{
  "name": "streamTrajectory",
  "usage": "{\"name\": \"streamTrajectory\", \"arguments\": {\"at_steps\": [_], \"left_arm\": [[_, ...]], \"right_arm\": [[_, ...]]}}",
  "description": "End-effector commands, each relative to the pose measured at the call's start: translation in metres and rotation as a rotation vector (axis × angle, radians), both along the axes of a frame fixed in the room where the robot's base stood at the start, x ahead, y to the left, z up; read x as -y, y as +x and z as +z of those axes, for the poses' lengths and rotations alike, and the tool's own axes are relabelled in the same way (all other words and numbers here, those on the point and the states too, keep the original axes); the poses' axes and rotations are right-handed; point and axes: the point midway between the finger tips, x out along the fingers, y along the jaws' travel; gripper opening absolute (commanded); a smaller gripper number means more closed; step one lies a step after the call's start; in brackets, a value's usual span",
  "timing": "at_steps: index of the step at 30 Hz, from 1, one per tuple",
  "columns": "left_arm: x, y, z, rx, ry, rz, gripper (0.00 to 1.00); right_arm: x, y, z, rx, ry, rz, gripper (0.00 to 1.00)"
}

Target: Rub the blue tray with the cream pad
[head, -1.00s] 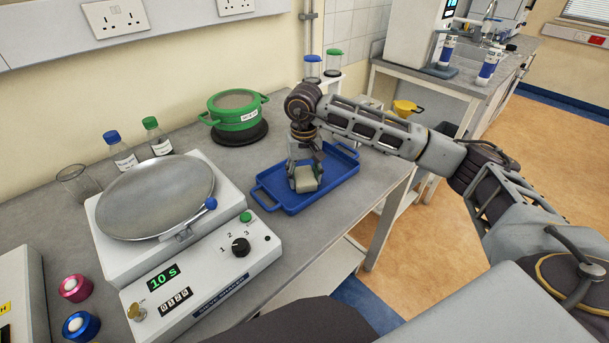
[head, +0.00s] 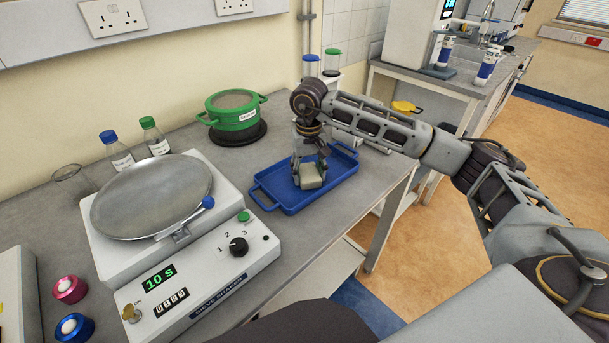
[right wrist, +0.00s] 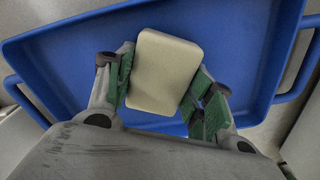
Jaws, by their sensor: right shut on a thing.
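The blue tray (head: 340,184) lies on the grey bench, with a handle at each end. The cream pad (head: 312,176) is inside the tray's outline, held by my right gripper (head: 310,172), which comes down over the tray from above. In the right wrist view the pad (right wrist: 163,72) sits between the two green-lined fingers (right wrist: 162,88), with the blue tray (right wrist: 70,62) beneath. Whether the pad presses on the tray floor is hard to tell. My left gripper is not in view.
A sieve shaker (head: 205,262) with a round metal pan (head: 152,195) stands left of the tray. A green pot (head: 233,115) sits behind it on a black base. Capped bottles (head: 116,150) stand near the wall. The bench's front edge is close to the tray's right side.

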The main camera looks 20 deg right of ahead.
Motion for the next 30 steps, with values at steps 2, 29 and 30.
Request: {"name": "streamTrajectory", "arguments": {"at_steps": [2,29,30], "left_arm": [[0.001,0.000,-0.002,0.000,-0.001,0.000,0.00],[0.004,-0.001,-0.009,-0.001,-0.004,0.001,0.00],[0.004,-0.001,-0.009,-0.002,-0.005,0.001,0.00]], "right_arm": [[0.006,0.001,-0.002,-0.004,-0.003,-0.004,0.34],[0.026,0.008,0.000,-0.001,-0.001,-0.002,0.34],[0.028,0.008,0.000,-0.001,-0.001,-0.002,0.34]]}}
